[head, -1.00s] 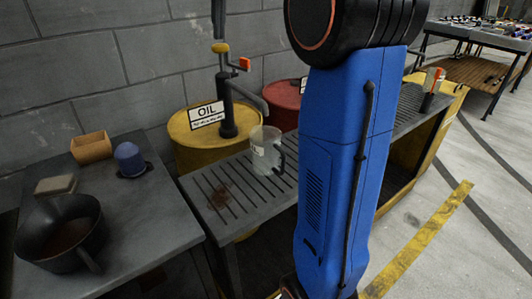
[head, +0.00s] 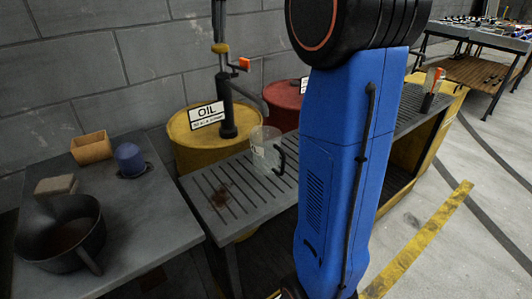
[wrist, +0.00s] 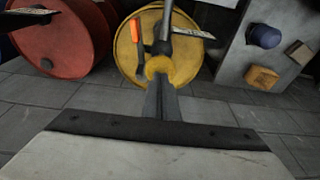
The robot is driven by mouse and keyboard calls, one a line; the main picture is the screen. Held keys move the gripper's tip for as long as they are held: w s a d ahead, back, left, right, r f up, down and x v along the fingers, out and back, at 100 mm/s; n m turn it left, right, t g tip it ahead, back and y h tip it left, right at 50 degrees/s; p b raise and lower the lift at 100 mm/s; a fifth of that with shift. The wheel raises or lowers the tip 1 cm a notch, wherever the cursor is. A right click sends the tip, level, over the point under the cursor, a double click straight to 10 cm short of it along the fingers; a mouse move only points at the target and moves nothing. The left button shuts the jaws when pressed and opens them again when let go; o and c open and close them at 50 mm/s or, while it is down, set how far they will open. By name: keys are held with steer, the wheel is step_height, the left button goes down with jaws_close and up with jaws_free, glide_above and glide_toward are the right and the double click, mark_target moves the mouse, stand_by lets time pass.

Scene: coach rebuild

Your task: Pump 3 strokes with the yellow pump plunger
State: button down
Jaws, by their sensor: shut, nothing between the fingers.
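The yellow pump plunger knob (head: 220,48) tops the dark hand pump (head: 227,110), which stands on the yellow oil drum (head: 182,148). In the wrist view the knob (wrist: 160,67) sits right at my fingertips, with the drum (wrist: 130,55) behind it. My gripper (wrist: 161,84) is shut and empty, pointing at the knob; in the head view it (head: 219,40) comes down from the top edge onto or just above it. I cannot tell whether they touch. A clear jug (head: 264,152) with a dark handle stands on the slatted bench below the spout.
A red drum (head: 282,98) stands behind the slatted bench (head: 245,215). A block wall runs behind.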

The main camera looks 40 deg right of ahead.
mark_target(221, 50)
steer(key=shift+f, duration=2.9)
steer(key=shift+r, duration=3.3)
